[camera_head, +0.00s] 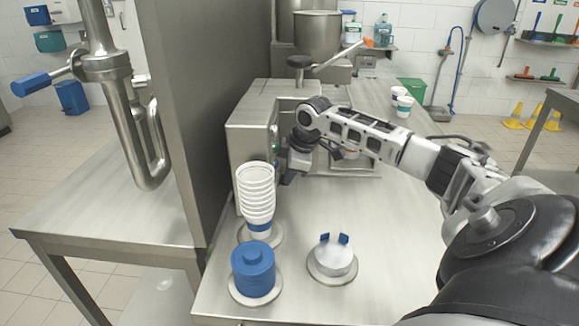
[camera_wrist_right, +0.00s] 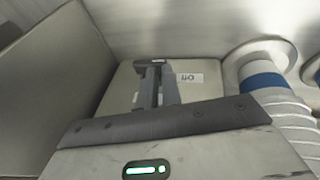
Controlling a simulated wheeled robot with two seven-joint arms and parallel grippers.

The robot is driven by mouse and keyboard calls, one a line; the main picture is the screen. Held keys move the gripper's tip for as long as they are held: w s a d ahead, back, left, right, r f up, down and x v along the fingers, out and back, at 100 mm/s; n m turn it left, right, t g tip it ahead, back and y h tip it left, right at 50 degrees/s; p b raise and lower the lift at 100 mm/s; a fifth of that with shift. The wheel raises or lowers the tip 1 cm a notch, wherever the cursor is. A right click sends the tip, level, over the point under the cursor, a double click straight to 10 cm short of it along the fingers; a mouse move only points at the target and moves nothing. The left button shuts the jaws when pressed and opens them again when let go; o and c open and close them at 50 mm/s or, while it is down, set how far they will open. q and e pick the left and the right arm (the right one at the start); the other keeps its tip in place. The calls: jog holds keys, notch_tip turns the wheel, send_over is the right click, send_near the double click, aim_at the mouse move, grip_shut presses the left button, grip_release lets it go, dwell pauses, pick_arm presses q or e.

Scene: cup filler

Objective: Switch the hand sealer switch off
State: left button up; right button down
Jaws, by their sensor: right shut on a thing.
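A small green light (camera_head: 276,150) shows on the machine near the gripper. My left gripper is not in view.
The cup stack (camera_head: 256,190) stands close to the gripper, and also shows in the right wrist view (camera_wrist_right: 268,92). Blue lids (camera_head: 253,262) and a round holder with blue clips (camera_head: 333,258) stand at the front. The steel table (camera_head: 385,220) is clear to the right.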

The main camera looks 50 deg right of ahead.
jog(key=shift+w+a+f, duration=0.1)
jog(key=shift+w+a, duration=0.05)
jog(key=shift+w, duration=0.1)
jog(key=shift+w+d+p, duration=0.25)
jog(key=shift+p, duration=0.1)
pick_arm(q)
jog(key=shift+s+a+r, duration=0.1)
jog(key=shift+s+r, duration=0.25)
pick_arm(e)
jog(key=shift+d, duration=0.25)
jog(key=shift+r+p, duration=0.6)
jog(key=shift+r, duration=0.05)
jog(key=shift+w+r+p, duration=0.2)
jog(key=shift+r+p, duration=0.1)
jog(key=shift+p, duration=0.4)
jog(key=shift+r+p, duration=0.55)
jog(key=shift+p, duration=0.4)
pick_arm(q)
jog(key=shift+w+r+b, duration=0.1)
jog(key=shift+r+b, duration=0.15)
jog(key=shift+b, duration=0.75)
pick_arm(e)
jog(key=v, duration=1.1)
jog(key=shift+s+r, duration=0.2)
jog(key=shift+s, duration=0.05)
